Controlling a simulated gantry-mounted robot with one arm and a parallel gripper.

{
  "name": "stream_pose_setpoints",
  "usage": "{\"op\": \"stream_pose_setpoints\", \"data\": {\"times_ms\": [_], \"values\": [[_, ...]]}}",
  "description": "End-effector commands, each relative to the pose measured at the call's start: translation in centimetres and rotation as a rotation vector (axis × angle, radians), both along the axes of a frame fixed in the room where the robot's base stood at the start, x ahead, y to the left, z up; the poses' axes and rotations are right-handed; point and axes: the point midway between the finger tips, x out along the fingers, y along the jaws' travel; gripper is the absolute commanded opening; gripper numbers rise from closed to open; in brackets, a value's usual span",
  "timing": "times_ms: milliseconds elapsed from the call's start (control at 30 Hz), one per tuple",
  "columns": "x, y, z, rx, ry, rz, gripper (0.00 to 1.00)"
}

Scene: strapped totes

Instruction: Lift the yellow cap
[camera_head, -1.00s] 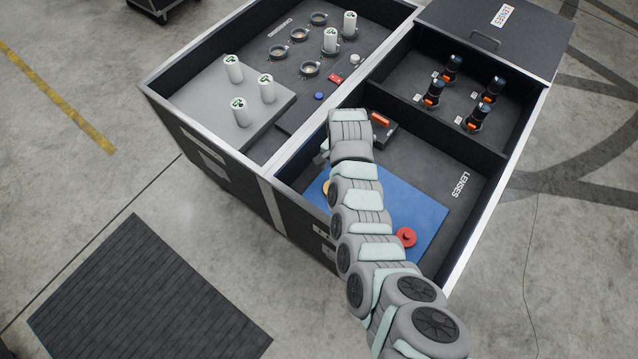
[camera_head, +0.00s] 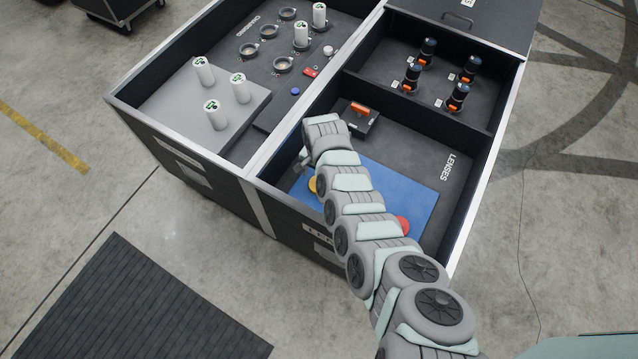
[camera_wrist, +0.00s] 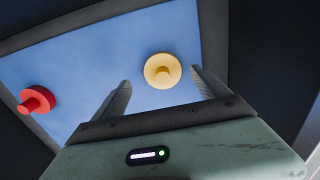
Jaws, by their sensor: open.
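The yellow cap (camera_wrist: 162,71) is a round disc with a raised knob. It lies on the blue mat (camera_wrist: 96,62) in the lenses tote. In the wrist view it shows ahead of and between the fingers of my gripper (camera_wrist: 162,92), which are apart and empty, nearer to the right finger. In the head view the yellow cap (camera_head: 313,184) is partly hidden behind my arm, and my gripper's fingertips are hidden. The red cap (camera_wrist: 37,101) lies on the mat to the left in the wrist view. It also shows beside my arm in the head view (camera_head: 403,226).
A dark block with an orange top (camera_head: 361,108) stands behind the mat. Dark cylinders with orange bands (camera_head: 428,52) stand in the rear right compartment. White cylinders (camera_head: 240,87) stand in the left tote. Tote walls (camera_head: 268,217) surround the mat.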

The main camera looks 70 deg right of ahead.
Motion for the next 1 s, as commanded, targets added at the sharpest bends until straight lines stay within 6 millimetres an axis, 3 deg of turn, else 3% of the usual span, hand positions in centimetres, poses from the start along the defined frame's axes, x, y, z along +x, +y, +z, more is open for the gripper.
{"op": "stream_pose_setpoints", "data": {"times_ms": [433, 733, 1000], "values": [[0.2, -0.6, -4.7, 0.001, 0.003, 0.0, 0.85], [0.3, -0.6, -4.8, 0.0, 0.0, -0.001, 0.85], [0.3, -0.6, -4.8, 0.0, -0.001, -0.001, 0.63]]}}
